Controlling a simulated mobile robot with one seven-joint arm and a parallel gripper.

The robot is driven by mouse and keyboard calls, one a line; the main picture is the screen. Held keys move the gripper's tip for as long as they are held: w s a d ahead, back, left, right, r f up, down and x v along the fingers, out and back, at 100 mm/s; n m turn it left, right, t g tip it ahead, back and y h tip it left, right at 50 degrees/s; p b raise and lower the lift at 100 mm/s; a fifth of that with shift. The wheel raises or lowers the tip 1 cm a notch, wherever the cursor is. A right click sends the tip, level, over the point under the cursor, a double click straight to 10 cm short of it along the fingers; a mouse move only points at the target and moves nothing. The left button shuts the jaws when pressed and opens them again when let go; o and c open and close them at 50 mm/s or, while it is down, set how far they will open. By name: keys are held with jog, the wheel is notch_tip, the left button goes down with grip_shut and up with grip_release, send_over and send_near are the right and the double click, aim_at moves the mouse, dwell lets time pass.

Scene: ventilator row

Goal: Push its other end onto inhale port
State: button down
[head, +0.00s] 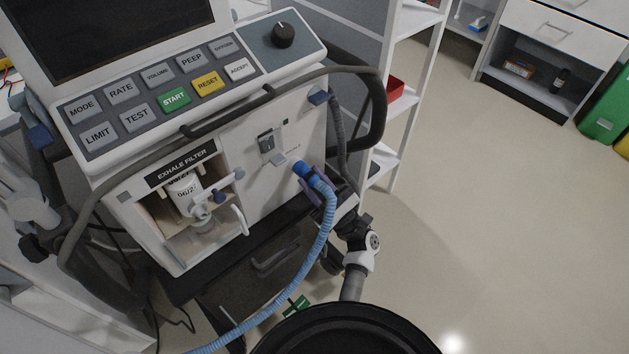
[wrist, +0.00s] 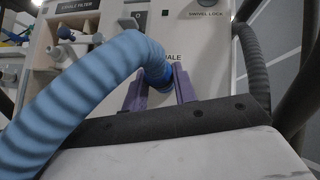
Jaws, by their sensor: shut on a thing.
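A light blue corrugated hose (head: 322,240) with a darker blue end cuff (head: 303,170) runs from the lower left up to the ventilator's front panel (head: 262,185). My gripper (head: 316,184), with purple fingers, is shut around the hose end just behind the cuff. In the wrist view my gripper (wrist: 160,88) has one finger on each side of the hose (wrist: 75,95). The cuff end is at the panel face, by a partly covered label ending in "ALE" (wrist: 172,57). The inhale port itself is hidden behind the cuff, so I cannot tell how far the cuff is on it.
The exhale filter bay (head: 190,205) is open to the left, with a white handle (head: 240,219). A dark rail (head: 300,80) curves around the ventilator's front. A grey hose (head: 338,135) hangs right of the cuff. White shelving (head: 408,75) stands behind; floor at right is clear.

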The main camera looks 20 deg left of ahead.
jog(key=c, duration=1)
grip_release()
jog(key=shift+a, duration=0.1)
jog(key=shift+c, duration=0.2)
jog(key=shift+f, duration=0.1)
